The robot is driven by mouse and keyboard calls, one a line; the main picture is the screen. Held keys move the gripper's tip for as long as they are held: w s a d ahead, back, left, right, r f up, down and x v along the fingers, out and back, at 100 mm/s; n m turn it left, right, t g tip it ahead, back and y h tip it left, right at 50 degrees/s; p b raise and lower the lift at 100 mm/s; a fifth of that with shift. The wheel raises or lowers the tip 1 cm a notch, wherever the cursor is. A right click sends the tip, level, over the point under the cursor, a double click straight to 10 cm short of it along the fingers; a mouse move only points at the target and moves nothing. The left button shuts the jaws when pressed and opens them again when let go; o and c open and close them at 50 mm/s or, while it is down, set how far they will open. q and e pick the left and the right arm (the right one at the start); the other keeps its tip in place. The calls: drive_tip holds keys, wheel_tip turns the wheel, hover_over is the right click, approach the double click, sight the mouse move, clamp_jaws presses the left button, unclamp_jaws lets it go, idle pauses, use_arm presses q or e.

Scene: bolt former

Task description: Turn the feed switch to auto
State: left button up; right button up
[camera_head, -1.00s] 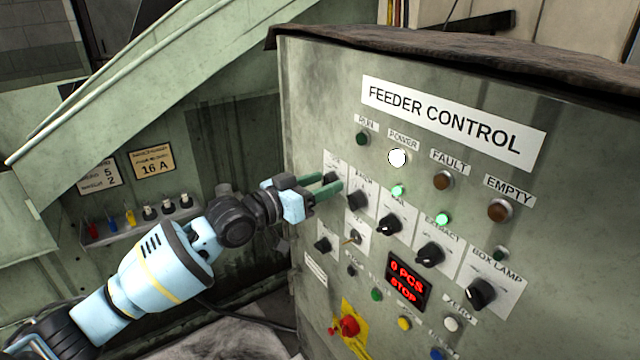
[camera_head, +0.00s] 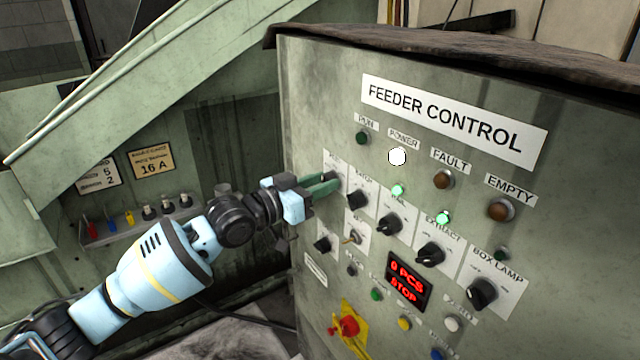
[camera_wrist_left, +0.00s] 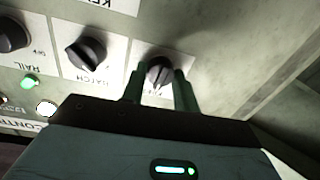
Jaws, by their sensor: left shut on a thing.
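The feed switch is the black knob at the left end of the upper row on the feeder control panel. My left gripper (camera_head: 332,182) is shut on it, and the green fingers largely hide it in the head view. In the left wrist view, which is upside down, the feed switch knob (camera_wrist_left: 159,72) sits between the two fingers (camera_wrist_left: 157,82) on its white label plate (camera_wrist_left: 143,55). The label text is partly covered, and I cannot read the knob's setting. My right gripper is not in view.
The hatch knob (camera_head: 357,200), rail knob (camera_head: 389,224) and extract knob (camera_head: 430,254) sit to the right on the panel. A red emergency button (camera_head: 348,326) is lower down. A shelf with coloured items (camera_head: 140,220) stands at left.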

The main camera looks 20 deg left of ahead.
use_arm(q)
drive_tip(key=m, duration=0.8)
drive_tip(key=shift+f+h, duration=0.1)
drive_tip(key=shift+h, duration=0.2)
idle(0.5)
drive_tip(key=o, duration=1)
drive_tip(key=shift+s, duration=0.1)
